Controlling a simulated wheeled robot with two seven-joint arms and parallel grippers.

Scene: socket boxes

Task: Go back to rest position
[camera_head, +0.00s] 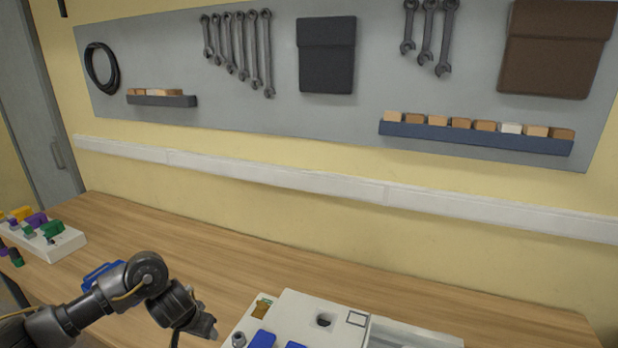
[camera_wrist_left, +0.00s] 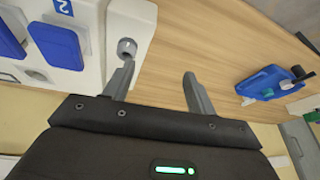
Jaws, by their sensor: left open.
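My left arm comes in from the left in the head view, and its gripper (camera_head: 195,335) is low in the picture beside the white socket box (camera_head: 300,308). In the left wrist view the left gripper (camera_wrist_left: 158,75) has its two fingers apart with nothing between them. One finger is close to the white box (camera_wrist_left: 130,20) and a grey round fitting (camera_wrist_left: 127,46) on it; whether they touch I cannot tell. The box carries blue covers (camera_wrist_left: 57,44). My right gripper is not in view.
A blue object (camera_head: 101,274) lies on the wooden table (camera_head: 200,245) behind my left arm. A white block with coloured parts (camera_head: 50,243) stands at the far left. Wrenches and pouches hang on the grey wall panel (camera_head: 240,115). The table's middle back is clear.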

